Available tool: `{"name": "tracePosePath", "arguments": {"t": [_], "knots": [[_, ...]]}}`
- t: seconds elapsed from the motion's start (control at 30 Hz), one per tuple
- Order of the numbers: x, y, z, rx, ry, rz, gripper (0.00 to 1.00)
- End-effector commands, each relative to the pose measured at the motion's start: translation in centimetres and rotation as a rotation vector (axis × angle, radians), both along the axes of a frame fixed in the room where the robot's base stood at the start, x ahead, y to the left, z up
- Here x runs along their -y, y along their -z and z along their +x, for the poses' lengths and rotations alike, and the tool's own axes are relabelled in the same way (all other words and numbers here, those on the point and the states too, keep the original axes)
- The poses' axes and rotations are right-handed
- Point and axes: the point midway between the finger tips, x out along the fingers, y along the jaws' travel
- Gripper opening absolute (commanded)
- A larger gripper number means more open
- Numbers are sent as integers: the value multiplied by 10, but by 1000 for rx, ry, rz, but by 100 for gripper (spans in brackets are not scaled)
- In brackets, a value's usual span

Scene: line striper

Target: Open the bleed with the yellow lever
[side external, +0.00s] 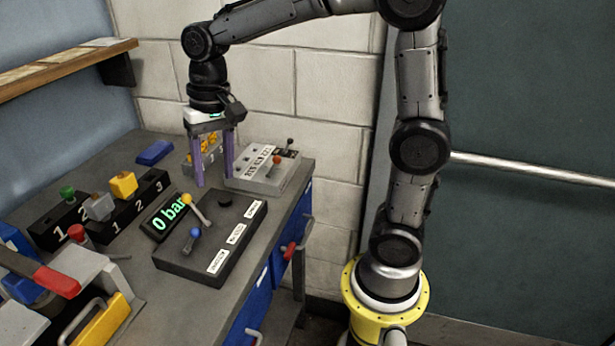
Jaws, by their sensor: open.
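The yellow lever (187,199) has a small yellow ball on a pale shaft. It stands tilted up to the left on a dark control box (225,251) on the bench. A lever with a blue ball (195,233) and a low black knob (225,201) are on the same box. The white labels on the box are too small to read. My gripper (214,180) points down with its two purple fingers apart and nothing between them. It is above and behind the yellow lever, apart from it in the picture. Its exact height is hard to tell.
A display reading "0 bar" (166,216) lies left of the control box. A grey box (265,172) with orange and dark levers stands behind. Numbered black blocks (128,219) hold coloured pieces at left. A red-handled device (55,281) is front left. A shelf (70,66) hangs at upper left.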

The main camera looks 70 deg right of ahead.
Motion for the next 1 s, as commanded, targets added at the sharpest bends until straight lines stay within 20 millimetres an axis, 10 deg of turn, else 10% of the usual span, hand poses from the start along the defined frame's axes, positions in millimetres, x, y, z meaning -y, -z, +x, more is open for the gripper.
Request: {"name": "tracePosePath", "arguments": {"t": [0.4, 1.0], "knots": [[3, -73, -18, 59, -5, -3, 56], [4, -71, -112, 250, -145, -64, 56]]}}
